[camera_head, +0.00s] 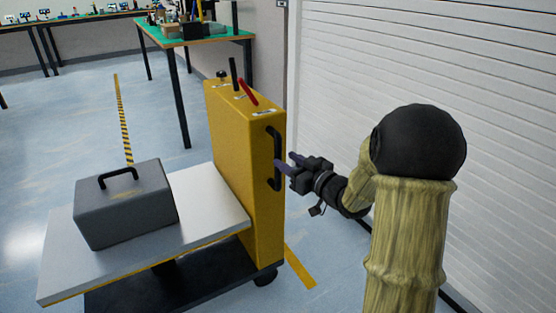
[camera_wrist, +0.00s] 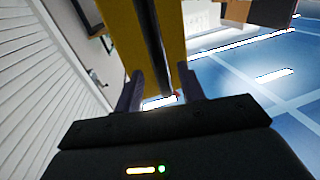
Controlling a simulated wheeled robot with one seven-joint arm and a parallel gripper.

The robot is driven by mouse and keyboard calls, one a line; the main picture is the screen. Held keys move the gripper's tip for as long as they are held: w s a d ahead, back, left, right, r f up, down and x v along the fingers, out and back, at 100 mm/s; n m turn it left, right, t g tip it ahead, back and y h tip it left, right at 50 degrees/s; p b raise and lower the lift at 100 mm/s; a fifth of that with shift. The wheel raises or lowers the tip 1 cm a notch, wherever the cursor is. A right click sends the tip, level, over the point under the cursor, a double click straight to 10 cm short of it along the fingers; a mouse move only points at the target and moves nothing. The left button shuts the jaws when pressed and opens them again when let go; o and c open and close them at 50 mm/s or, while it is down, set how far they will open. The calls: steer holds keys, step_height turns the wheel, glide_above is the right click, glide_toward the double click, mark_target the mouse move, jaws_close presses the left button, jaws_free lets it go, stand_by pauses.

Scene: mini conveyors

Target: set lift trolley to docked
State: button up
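The lift trolley has a yellow upright column (camera_head: 232,165) with a black vertical handle (camera_head: 275,158) on its right side. Its pale platform (camera_head: 210,217) extends to the left above a dark base. A black lever (camera_head: 233,74), a red lever (camera_head: 248,92) and a dark knob (camera_head: 222,75) stand on the column's top. My gripper (camera_head: 284,164) is at the handle. In the wrist view, the fingers (camera_wrist: 160,92) are apart, with the dark handle bar (camera_wrist: 150,45) running between them. Gaps show beside the bar; contact is unclear.
A grey box (camera_head: 125,205) with a black handle sits on the platform. A white slatted wall (camera_head: 420,60) is close on the right. A green-topped table (camera_head: 200,38) stands behind. Yellow floor tape (camera_head: 300,268) and a striped line (camera_head: 123,120) mark the floor. Open floor lies left.

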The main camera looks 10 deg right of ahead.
mark_target(281, 157)
steer(key=shift+b+x, duration=0.55)
steer(key=shift+x, duration=1.85)
jaws_close()
